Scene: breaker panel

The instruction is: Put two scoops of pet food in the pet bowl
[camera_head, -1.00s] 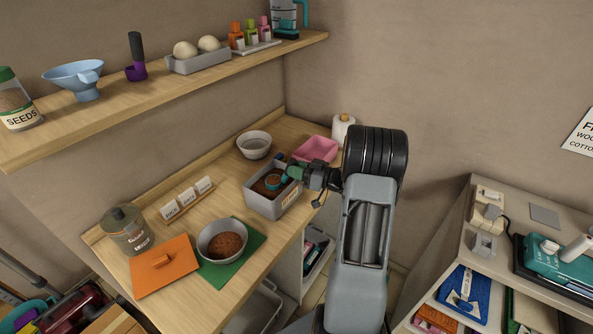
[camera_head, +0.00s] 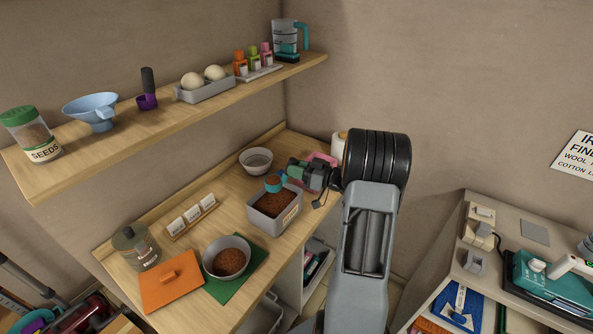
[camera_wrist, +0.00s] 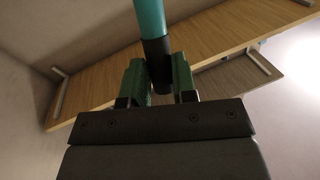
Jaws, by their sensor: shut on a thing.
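My gripper (camera_head: 297,175) is shut on the handle of a teal scoop (camera_head: 274,183), and the scoop holds brown food. The scoop is above the far end of a grey food bin (camera_head: 262,207) with brown food in it. In the wrist view my gripper (camera_wrist: 160,82) holds the dark part of the teal handle (camera_wrist: 148,18); the scoop's cup is out of that view. The grey pet bowl (camera_head: 218,245) stands on a green mat (camera_head: 256,257) and has a mound of brown food (camera_head: 229,262) in it.
A light bowl (camera_head: 256,160) and a pink tray (camera_head: 322,158) are at the back. A shelf (camera_head: 150,124) overhangs the counter's left side.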

